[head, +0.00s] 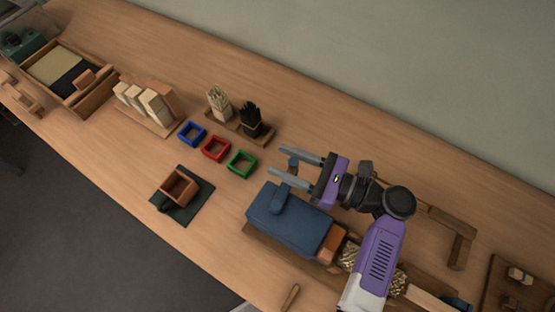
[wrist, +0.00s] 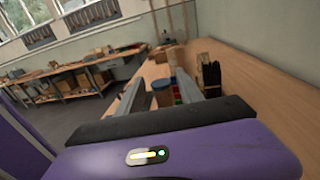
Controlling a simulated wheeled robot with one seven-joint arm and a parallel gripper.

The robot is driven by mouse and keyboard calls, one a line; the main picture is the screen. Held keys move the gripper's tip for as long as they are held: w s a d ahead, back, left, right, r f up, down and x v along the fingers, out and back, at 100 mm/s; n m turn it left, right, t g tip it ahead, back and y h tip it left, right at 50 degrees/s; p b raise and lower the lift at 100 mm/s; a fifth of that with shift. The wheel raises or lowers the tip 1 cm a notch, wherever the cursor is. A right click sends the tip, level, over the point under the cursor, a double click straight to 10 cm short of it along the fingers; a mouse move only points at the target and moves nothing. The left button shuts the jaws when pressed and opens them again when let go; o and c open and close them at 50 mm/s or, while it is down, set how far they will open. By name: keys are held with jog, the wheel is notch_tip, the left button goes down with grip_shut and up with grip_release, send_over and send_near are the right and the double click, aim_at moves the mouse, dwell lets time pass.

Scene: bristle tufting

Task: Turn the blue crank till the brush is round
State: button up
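The blue crank (head: 281,197) is on a blue housing (head: 275,226) on a wooden base in the head view. A small blue upright piece (head: 292,166), which looks like its handle, shows between my fingers. My gripper (head: 275,161) is open above the housing, its fingers pointing left. In the wrist view a blue round piece (wrist: 163,92) shows between the fingers, and I cannot tell whether either finger touches it. The brush (head: 348,254) shows pale bristles right of an orange block (head: 333,243). My arm hides part of it, so its roundness cannot be judged.
Blue (head: 192,133), red (head: 216,148) and green (head: 241,163) square frames lie left of my gripper. Bristle bundles (head: 251,121) stand behind them. A brown box on a dark mat (head: 193,210) is near the front edge. A wooden bracket (head: 462,247) stands at right.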

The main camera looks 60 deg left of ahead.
jog(key=w+d, duration=0.2)
jog(key=w, duration=0.1)
jog(key=w+b, duration=0.1)
jog(key=shift+w+d, duration=0.3)
jog(key=shift+d, duration=0.1)
jog(key=shift+r+p, duration=0.15)
jog(key=shift+p, duration=0.15)
jog(key=shift+w, duration=0.1)
dwell(0.4)
jog(key=b+v, duration=0.1)
jog(key=v, duration=0.6)
jog(key=shift+d+b, duration=0.35)
jog(key=shift+b, duration=0.05)
jog(key=shift+w, duration=0.1)
